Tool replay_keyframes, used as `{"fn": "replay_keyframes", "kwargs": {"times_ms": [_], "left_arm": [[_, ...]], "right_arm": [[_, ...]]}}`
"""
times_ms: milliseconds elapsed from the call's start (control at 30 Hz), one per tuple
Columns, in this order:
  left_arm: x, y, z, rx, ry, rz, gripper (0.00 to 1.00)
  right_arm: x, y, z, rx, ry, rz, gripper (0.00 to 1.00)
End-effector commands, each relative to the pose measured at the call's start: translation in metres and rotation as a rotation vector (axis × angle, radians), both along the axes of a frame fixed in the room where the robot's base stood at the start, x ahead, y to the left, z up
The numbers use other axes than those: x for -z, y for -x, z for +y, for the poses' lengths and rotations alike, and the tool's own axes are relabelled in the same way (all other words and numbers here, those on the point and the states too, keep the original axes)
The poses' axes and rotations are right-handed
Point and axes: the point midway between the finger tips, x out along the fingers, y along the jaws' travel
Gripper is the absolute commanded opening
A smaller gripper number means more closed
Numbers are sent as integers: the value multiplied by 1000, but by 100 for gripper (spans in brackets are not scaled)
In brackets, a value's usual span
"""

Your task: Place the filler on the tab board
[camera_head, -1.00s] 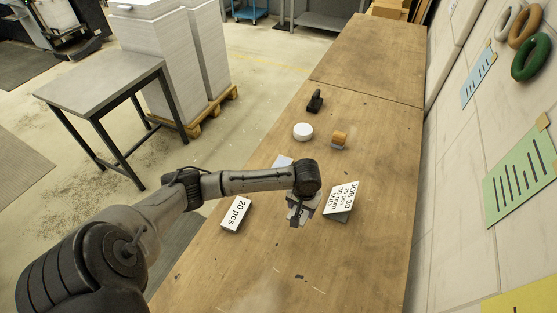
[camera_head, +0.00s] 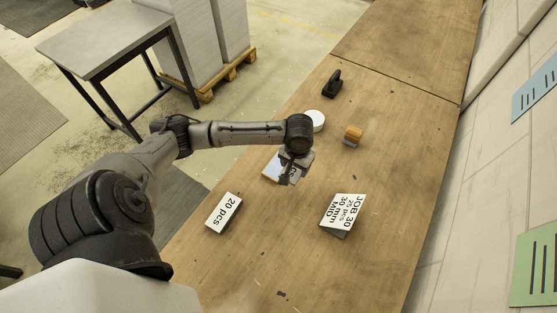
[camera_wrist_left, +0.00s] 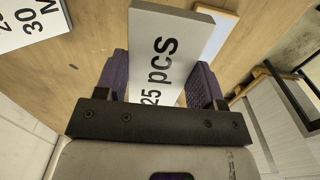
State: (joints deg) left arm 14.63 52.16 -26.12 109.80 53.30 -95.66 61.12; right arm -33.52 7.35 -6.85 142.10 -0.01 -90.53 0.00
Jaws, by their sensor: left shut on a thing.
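My left gripper (camera_head: 289,180) is shut on a white filler block marked "25 pcs" (camera_wrist_left: 163,50), between the dark finger pads in the left wrist view. In the head view the wrist hides most of this block. A pale blue-white board (camera_head: 271,169), perhaps the tab board, lies on the table just left of the gripper and is partly hidden by it. A pale board with a tan edge shows behind the block in the left wrist view (camera_wrist_left: 219,35). I cannot tell whether the block touches it. My right gripper is not in view.
A "JOB 30" card (camera_head: 343,213) stands to the right. Beyond are a white round item (camera_head: 317,121), a wood-coloured piece (camera_head: 353,134) and a black tool (camera_head: 333,84). The near table is mostly clear.

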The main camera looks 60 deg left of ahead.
Motion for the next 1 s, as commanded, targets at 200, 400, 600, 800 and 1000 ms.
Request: {"fn": "replay_keyframes", "kwargs": {"times_ms": [200, 400, 600, 800, 1000], "left_arm": [[29, 10, 47, -4, -5, 3, 40], [45, 15, 74, -2, -3, 1, 40], [51, 17, 85, 0, -1, -2, 40], [62, 17, 85, 0, 0, -1, 40], [87, 17, 85, -1, -1, 0, 40]], "right_arm": [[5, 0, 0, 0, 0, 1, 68], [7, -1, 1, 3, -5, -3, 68], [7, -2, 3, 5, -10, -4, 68], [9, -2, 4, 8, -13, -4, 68], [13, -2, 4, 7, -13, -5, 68]]}}
